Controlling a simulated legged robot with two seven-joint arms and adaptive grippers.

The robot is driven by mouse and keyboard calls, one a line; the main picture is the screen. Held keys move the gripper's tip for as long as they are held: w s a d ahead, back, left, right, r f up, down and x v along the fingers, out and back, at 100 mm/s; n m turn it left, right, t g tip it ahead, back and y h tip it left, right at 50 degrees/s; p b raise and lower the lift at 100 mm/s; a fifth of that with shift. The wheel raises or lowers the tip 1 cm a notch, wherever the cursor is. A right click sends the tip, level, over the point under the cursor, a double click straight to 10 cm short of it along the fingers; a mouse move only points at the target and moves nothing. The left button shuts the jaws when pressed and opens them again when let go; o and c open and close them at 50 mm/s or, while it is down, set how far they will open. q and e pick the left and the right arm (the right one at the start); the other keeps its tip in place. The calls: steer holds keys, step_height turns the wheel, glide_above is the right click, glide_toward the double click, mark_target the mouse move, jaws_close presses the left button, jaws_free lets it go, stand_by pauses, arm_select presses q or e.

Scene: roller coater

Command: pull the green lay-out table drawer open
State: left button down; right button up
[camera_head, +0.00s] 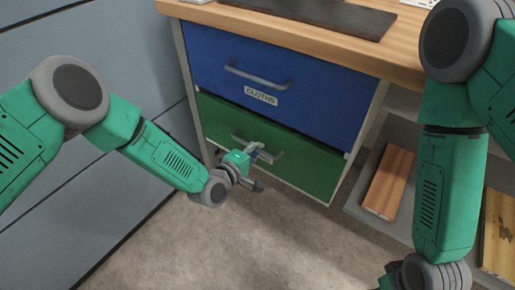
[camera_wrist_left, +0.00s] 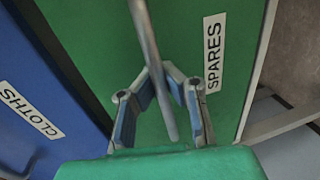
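The green drawer (camera_head: 310,168) is the lower one in the wooden-topped cabinet and looks closed, about flush with the blue drawer above. Its grey bar handle (camera_head: 275,156) runs across the front; in the left wrist view the handle (camera_wrist_left: 152,60) crosses the picture near a label reading SPARES (camera_wrist_left: 213,55). My left gripper (camera_head: 258,152) is at the handle.
The blue drawer (camera_head: 265,75) labelled CLOTHS is above the green one. A low shelf with wooden boards (camera_head: 388,182) is at the right. A grey-blue wall (camera_head: 90,40) stands at the left. The floor (camera_head: 240,240) in front is clear.

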arm_select(q)
steer(key=f+p+v, duration=0.3)
steer(key=p+v, duration=0.1)
steer(key=v, duration=1)
steer(key=s+f+p+v, duration=0.1)
steer(key=f+p+v, duration=0.2)
steer(key=v, duration=1.1)
steer(key=shift+s+a+p, duration=0.35)
steer(key=shift+a+p, duration=0.1)
steer(key=shift+p, duration=0.25)
steer(key=shift+f, duration=0.15)
steer(key=c, duration=1.7)
jaws_free()
steer(key=shift+c, duration=0.2)
steer(key=shift+o, duration=0.7)
steer(key=shift+w, duration=0.1)
steer(key=v, duration=1.2)
